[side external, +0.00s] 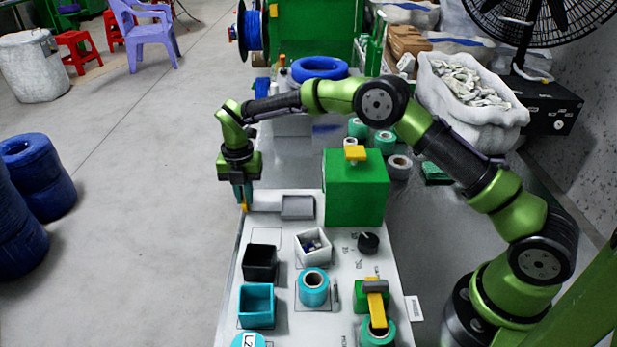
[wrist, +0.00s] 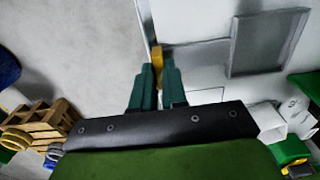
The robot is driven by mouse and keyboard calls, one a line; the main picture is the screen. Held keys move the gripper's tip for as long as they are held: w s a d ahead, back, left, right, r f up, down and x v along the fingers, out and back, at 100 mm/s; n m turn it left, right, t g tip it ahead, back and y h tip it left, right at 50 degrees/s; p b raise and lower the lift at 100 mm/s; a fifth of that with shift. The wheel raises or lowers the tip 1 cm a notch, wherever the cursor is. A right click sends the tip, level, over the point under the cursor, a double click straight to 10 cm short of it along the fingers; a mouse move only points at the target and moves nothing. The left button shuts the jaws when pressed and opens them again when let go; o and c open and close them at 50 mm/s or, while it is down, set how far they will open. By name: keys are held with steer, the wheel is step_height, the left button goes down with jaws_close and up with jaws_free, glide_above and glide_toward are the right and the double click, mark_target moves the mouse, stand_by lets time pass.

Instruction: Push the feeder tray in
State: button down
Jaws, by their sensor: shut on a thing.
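The feeder tray (side external: 297,207) is a small grey tray lying on the white bench top, just left of the green box (side external: 357,190). A flat light-grey strip (side external: 264,207) runs left from it to a yellow handle at the bench's left edge. The wrist view shows the grey tray (wrist: 270,42) at upper right, the strip (wrist: 198,53) and the yellow handle (wrist: 157,60). My gripper (side external: 243,203) points down at that edge. Its teal fingers (wrist: 158,80) are shut on the yellow handle, hiding part of it.
A black bin (side external: 260,263), a white bin (side external: 313,247), a teal bin (side external: 256,305) and a teal roll (side external: 313,287) stand nearer the camera on the bench. A black knob (side external: 368,243) is right of them. Open floor (side external: 150,200) lies left.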

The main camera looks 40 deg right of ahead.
mark_target(300, 206)
steer(key=shift+s+d+r, duration=0.1)
steer(key=shift+s+d, duration=0.15)
steer(key=shift+d, duration=0.15)
steer(key=s+d, duration=0.8)
steer(key=shift+s+d, duration=0.35)
steer(key=c, duration=1.2)
jaws_free()
steer(key=shift+o, duration=0.2)
steer(key=shift+a, duration=0.1)
steer(key=shift+r, duration=0.15)
step_height(300, 206, up, 16)
steer(key=shift+r, duration=0.25)
